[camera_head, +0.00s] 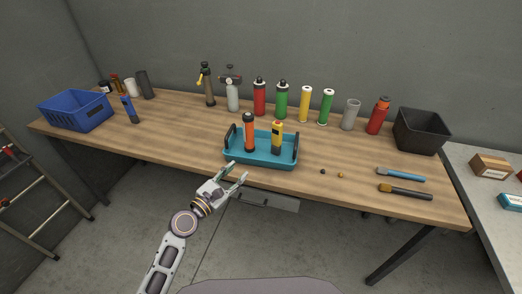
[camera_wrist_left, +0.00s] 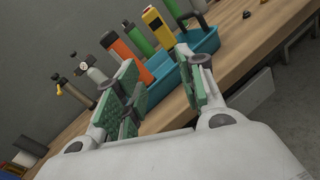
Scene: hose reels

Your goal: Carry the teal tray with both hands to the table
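The teal tray (camera_head: 260,159) rests on the wooden table near its front edge, with a dark handle at each end. My left gripper (camera_head: 240,172) is open and empty, just in front of the tray's front left corner. In the left wrist view the teal tray (camera_wrist_left: 206,45) lies beyond my spread green-padded fingers (camera_wrist_left: 160,92), and I see no contact. My right gripper is in neither view.
A blue basket (camera_head: 77,111) stands at the table's left end and a black bin (camera_head: 420,131) at the right. Several bottles line the back. Two chisel-like tools (camera_head: 405,191) lie front right. A ladder (camera_head: 32,200) leans at the far left.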

